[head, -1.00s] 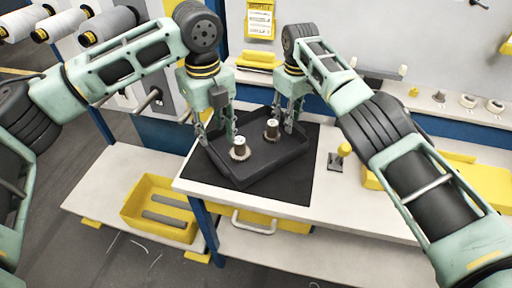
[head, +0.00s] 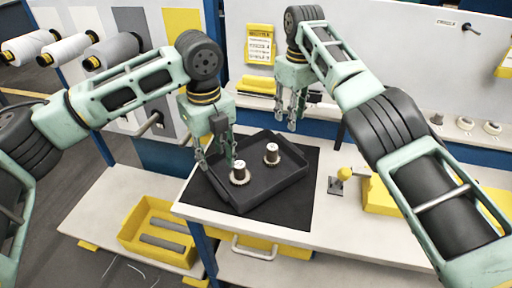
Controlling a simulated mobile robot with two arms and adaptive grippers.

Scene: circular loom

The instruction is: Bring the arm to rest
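My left gripper (head: 217,160) is over the left side of a dark tray (head: 245,203), its fingers apart and near the tray's left rim. I cannot tell whether it touches the rim. My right gripper (head: 292,122) hangs behind the tray, clear of it, with its fingers apart and nothing between them. The tray lies turned on a black mat (head: 290,217) on the white worktable. Two small metal spools stand upright in the tray, a front one (head: 239,173) and a back one (head: 272,154).
A small lever with a yellow knob (head: 344,174) stands right of the mat, beside a yellow box (head: 380,197). A yellow bin (head: 160,232) with grey rods sits on the lower shelf at left. Folded yellow cloths (head: 258,86) lie at the back. Large thread spools (head: 112,50) hang upper left.

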